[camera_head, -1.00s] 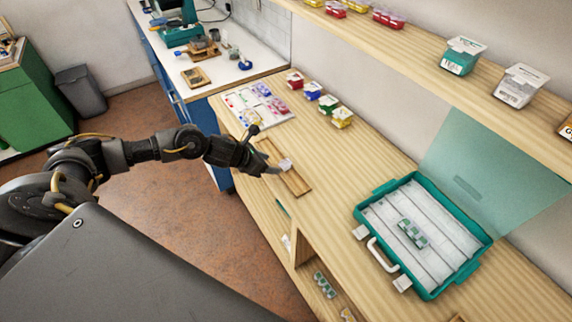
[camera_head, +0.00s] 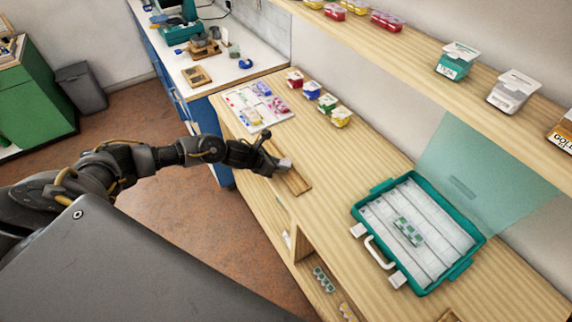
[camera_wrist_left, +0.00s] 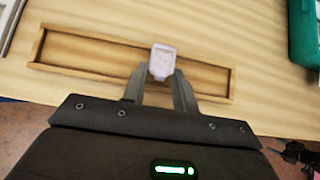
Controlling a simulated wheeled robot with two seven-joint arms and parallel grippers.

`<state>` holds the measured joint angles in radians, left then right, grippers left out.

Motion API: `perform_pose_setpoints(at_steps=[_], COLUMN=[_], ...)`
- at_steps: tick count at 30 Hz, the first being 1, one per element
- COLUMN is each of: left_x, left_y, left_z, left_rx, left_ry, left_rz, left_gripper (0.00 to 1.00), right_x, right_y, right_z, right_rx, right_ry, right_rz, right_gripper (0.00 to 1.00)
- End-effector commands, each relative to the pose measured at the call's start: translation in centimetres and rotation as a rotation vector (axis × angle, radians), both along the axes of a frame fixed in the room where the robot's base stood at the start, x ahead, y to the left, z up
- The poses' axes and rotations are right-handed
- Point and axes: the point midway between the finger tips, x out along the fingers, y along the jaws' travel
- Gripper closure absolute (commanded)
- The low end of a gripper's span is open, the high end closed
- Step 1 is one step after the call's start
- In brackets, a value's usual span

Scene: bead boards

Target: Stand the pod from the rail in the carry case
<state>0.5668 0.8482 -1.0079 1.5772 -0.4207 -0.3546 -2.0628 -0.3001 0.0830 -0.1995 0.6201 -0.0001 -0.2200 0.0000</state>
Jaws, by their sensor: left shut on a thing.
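My left gripper (camera_head: 278,164) is shut on a small pale, whitish-lilac pod (camera_wrist_left: 162,60), which sits between the fingertips in the left wrist view. The pod (camera_head: 285,164) is over the wooden rail (camera_head: 296,183), a shallow rimmed strip on the counter; I cannot tell whether it still touches the rail. The teal carry case (camera_head: 447,281) lies open to the right, its clear teal lid (camera_head: 490,170) raised behind. My right gripper is not in view.
A board with coloured beads (camera_head: 257,108) lies left of the rail, with several small coloured boxes (camera_head: 327,104) behind. A shelf (camera_head: 430,58) with lidded tubs runs above. The counter between rail and case (camera_head: 345,190) is clear.

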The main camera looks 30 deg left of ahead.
Motion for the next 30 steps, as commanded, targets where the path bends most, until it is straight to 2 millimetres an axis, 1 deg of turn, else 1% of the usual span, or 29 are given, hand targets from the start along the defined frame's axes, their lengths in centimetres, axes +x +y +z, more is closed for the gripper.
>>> perform_pose_setpoints(at_steps=[1, 2, 11, 14, 17, 18, 20, 26, 30], left_x=[0.0, 0.0, 0.1, 0.1, 0.1, 0.1, -1.0, -4.8, -8.3], left_y=[0.0, 0.0, 0.0, 0.0, 0.0, 0.0, 0.3, 1.1, 1.9], left_z=[0.0, 0.0, 0.4, 1.1, 2.5, 3.3, 4.1, 8.6, 10.0], left_rx=[0.000, 0.000, 0.000, 0.000, 0.001, 0.003, 0.003, 0.005, 0.007], left_ry=[0.000, 0.000, -0.001, -0.002, -0.005, -0.006, -0.005, -0.007, -0.003], left_rz=[0.000, 0.000, -0.001, -0.002, -0.002, -0.004, -0.004, -0.005, -0.003], left_gripper=[0.93, 0.96, 0.97, 0.97, 0.97, 0.97, 0.97, 0.97, 0.97], right_x=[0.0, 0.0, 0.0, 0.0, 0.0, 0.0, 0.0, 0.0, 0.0], right_y=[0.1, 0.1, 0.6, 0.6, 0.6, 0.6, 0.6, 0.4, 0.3], right_z=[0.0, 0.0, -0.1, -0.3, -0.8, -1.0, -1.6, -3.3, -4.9], right_rx=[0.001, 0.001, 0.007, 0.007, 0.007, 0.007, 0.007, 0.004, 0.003], right_ry=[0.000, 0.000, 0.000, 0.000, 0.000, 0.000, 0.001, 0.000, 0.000], right_rz=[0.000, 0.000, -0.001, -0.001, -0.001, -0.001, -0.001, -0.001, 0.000], right_gripper=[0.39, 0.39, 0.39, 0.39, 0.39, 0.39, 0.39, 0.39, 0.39])
